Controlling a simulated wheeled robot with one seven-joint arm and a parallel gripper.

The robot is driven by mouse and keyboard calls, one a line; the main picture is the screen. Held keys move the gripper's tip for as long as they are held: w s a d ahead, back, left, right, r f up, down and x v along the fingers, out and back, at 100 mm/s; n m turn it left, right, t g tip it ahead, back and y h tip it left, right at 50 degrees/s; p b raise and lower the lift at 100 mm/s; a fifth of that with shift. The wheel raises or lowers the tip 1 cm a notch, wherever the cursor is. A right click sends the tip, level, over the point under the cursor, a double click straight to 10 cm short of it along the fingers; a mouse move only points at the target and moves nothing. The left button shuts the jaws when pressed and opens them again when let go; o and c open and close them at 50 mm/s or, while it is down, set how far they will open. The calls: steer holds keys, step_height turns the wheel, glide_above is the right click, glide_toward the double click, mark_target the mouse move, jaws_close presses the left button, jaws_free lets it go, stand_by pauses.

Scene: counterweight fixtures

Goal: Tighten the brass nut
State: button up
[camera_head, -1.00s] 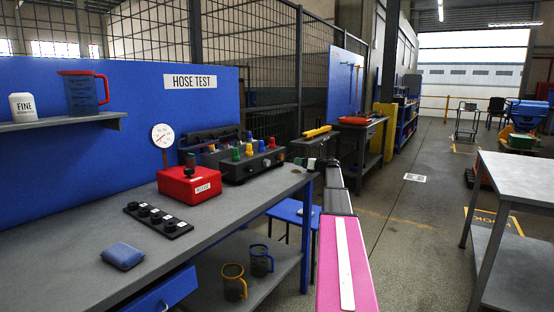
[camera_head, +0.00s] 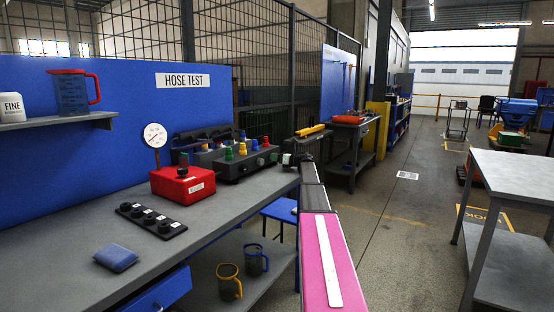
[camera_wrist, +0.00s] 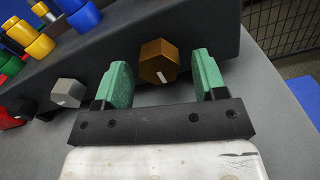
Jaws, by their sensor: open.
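The brass nut (camera_wrist: 158,62) is a hexagonal nut with a white mark, on the sloping front of a dark fixture (camera_wrist: 105,68). In the wrist view it shows between the two green fingers of my gripper (camera_wrist: 163,70). The fingers are apart, with a visible gap on each side of the nut. A grey hexagonal nut (camera_wrist: 68,92) sits to the left on the same face, outside the fingers. In the head view my gripper (camera_head: 288,159) is at the right end of the fixture (camera_head: 232,171); the brass nut cannot be made out there.
Several coloured caps, such as a yellow one (camera_wrist: 40,46), stand on the fixture. Left of it on the bench (camera_head: 205,212) are a red gauge box (camera_head: 182,186), a black knob strip (camera_head: 152,222) and a blue pouch (camera_head: 116,257). The bench front is partly clear.

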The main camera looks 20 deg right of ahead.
steer(key=shift+w+a, duration=0.1)
steer(key=c, duration=0.9)
steer(key=shift+m, duration=0.3)
steer(key=m, duration=0.3)
steer(key=shift+m, duration=0.3)
steer(key=m, duration=0.4)
steer(key=shift+a, duration=0.1)
steer(key=m, duration=0.5)
steer(key=shift+r, duration=0.15)
steer(key=m, duration=0.4)
steer(key=shift+m, duration=0.3)
